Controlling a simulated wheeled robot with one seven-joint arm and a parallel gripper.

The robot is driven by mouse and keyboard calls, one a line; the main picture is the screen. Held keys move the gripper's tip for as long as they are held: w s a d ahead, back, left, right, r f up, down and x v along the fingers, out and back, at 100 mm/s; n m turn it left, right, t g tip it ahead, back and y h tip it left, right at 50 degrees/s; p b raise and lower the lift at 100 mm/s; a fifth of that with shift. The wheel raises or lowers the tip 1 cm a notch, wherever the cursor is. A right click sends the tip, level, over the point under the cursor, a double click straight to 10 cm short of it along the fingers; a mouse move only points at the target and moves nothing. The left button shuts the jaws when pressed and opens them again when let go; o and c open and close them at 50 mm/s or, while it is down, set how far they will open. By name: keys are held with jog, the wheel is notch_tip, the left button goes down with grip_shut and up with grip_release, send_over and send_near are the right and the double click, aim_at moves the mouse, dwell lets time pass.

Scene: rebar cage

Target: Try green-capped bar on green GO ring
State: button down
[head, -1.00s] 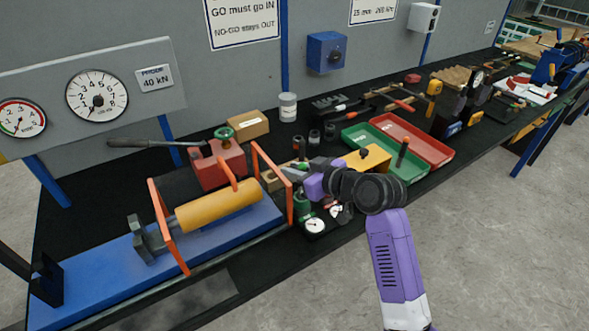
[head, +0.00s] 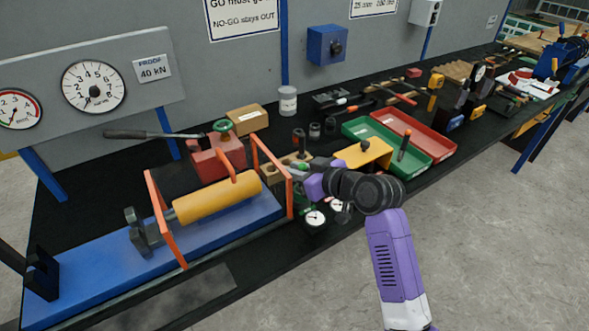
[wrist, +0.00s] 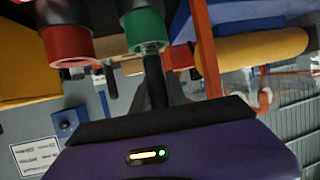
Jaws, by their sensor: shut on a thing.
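My gripper (head: 312,180) is over the bench, right of the orange frame of the press. In the wrist view its dark jaws (wrist: 158,112) are shut on a thin dark bar (wrist: 155,82). A small green part, seemingly the bar's cap (head: 303,167), shows at the fingertips in the head view. The green GO ring (wrist: 145,28) with a grey lip is at the bar's far end in the wrist view. The two overlap in line; I cannot tell whether the bar is inside the bore. A red ring (wrist: 65,38) is beside the green one.
The yellow cylinder (head: 218,200) and orange frame (head: 165,217) are close on the left. A yellow block (head: 362,153) and the green (head: 369,129) and red (head: 432,150) trays are to the right. Dial gauges (head: 315,218) lie just in front of my gripper.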

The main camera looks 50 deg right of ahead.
jog(key=shift+f+b, duration=0.65)
jog(key=shift+f, duration=0.3)
jog(key=c, duration=1.3)
grip_release()
jog(key=shift+o, duration=0.2)
jog(key=shift+s, duration=0.1)
jog(key=v, duration=0.7)
jog(key=shift+s+b, duration=0.35)
jog(key=shift+r, duration=0.15)
